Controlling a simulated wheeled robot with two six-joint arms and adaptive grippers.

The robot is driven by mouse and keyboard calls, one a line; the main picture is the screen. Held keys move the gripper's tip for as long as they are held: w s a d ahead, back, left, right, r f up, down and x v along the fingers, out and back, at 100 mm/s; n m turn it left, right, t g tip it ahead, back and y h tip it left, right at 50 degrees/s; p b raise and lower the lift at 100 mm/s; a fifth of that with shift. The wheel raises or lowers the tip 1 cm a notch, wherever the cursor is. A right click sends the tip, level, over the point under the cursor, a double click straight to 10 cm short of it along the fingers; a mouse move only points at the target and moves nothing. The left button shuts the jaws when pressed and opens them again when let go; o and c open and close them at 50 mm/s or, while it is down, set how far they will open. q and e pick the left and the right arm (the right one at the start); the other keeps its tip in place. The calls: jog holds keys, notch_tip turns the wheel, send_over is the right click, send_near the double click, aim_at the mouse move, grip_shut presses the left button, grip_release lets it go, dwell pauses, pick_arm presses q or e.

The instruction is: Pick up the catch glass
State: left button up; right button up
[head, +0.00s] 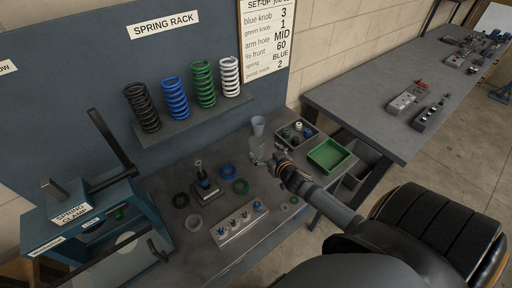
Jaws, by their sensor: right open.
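A clear, pale glass vessel (255,150), which looks like the catch glass, stands on the workbench near the middle of the head view. A bluish-grey cup (258,126) shows just behind it. I cannot tell for certain which one is the catch glass. My right gripper (279,153) is open, just to the right of the clear vessel. Its fingers are small in the view, and I cannot tell whether they touch the glass. My left gripper is not in view.
A sectioned tray (311,144) and a green bin (344,146) lie right of the glass. Several rings, a block of small knobs (216,232) and a shock stand (220,191) sit left and in front. The spring rack (180,132) is behind, the spring clamp (45,222) at left.

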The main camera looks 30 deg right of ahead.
aim_at(260, 147)
jog(key=x, duration=0.3)
jog(key=shift+w, duration=0.1)
jog(key=shift+w+f, duration=0.35)
jog(key=shift+w, duration=0.15)
jog(key=shift+w+d+p, duration=0.35)
jog(key=shift+w+p, duration=0.3)
jog(key=shift+p, duration=0.15)
jog(key=x, duration=0.3)
jog(key=shift+w+f, duration=0.15)
jog(key=shift+f, duration=0.15)
jog(key=shift+r, duration=0.1)
jog(key=shift+c, duration=1.4)
jog(key=c, duration=0.9)
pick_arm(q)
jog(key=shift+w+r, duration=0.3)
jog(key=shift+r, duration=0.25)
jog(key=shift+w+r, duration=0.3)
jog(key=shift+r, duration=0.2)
pick_arm(e)
jog(key=shift+c, duration=0.5)
jog(key=shift+r, duration=0.1)
